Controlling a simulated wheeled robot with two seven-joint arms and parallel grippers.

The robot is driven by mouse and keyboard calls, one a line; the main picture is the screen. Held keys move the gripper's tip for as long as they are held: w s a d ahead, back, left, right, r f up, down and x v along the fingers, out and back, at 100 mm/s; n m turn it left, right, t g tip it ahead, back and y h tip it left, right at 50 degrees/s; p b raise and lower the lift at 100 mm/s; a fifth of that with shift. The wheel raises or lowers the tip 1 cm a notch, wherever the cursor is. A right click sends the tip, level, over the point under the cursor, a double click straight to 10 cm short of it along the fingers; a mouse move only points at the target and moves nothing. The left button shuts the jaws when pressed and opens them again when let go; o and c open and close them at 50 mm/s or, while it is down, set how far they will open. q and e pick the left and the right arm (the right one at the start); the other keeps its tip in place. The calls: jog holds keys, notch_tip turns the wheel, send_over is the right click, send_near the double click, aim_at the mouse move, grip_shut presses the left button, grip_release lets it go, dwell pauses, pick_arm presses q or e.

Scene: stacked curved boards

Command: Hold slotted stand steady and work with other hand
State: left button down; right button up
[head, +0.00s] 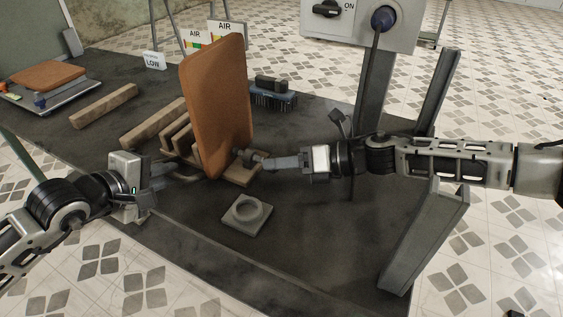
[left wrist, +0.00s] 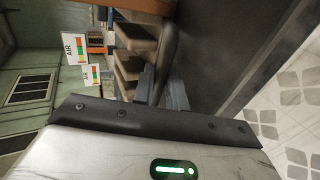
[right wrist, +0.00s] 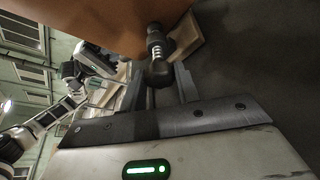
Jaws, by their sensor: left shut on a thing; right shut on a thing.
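The wooden slotted stand (head: 178,138) sits on the dark bench, with a tall orange-brown board (head: 218,105) upright at its near end. My left gripper (head: 185,172) is at the stand's left side, low down. In the left wrist view its fingers (left wrist: 162,92) are shut on a dark bar (left wrist: 168,45) beside the wooden teeth (left wrist: 130,65). My right gripper (head: 265,162) is right of the board's foot. In the right wrist view its fingers are shut on a dark tool (right wrist: 158,70) with a ribbed metal neck, close to the board (right wrist: 100,20). The tool's tip touches or nears the stand; I cannot tell which.
A grey block with a round recess (head: 247,214) lies in front. A loose wooden bar (head: 104,105) and another board on a scale (head: 47,76) are at the left back. A blue rack (head: 273,95) stands behind. A grey angled beam (head: 425,240) is at right.

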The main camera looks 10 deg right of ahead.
pick_arm(q)
jog(key=shift+w+a+f, duration=0.1)
jog(key=shift+a, duration=0.15)
pick_arm(e)
jog(key=shift+d, duration=0.15)
jog(key=o, duration=0.9)
pick_arm(q)
jog(key=shift+d, duration=0.1)
pick_arm(e)
jog(key=shift+o, duration=0.3)
pick_arm(q)
jog(key=shift+d, duration=0.15)
pick_arm(e)
jog(key=v, duration=1.2)
jog(key=shift+r, duration=0.1)
notch_tip(320, 180, up, 7)
